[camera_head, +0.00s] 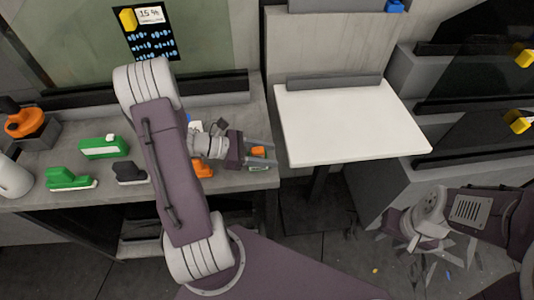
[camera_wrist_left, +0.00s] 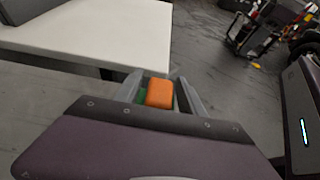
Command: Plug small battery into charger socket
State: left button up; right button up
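My left gripper (camera_head: 266,156) reaches over the right end of the grey bench. A small orange block (camera_head: 257,151), possibly the small battery, sits between its fingers; it also shows between the fingers in the left wrist view (camera_wrist_left: 159,93). A green piece (camera_head: 258,168) lies beside or under the block and is mostly hidden by the fingers. I cannot tell whether the fingers press on the block. No charger socket can be made out with certainty. My right gripper (camera_head: 425,243) hangs low at the right, and its fingers are hard to make out.
Green tools (camera_head: 104,147) and a dark one (camera_head: 130,172) lie on the bench (camera_head: 225,185). An orange-and-black tool (camera_head: 25,122) is far left. A "15 %" sign (camera_head: 149,30) is behind.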

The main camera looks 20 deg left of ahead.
pick_arm(q)
jog(key=shift+s+d+f, duration=0.1)
jog(key=shift+s+f, duration=0.1)
jog(key=shift+f, duration=0.1)
jog(key=p+v, duration=0.1)
jog(key=v, duration=0.8)
jog(key=shift+w+r, duration=0.1)
jog(key=shift+r, duration=0.25)
jog(key=shift+w, duration=0.1)
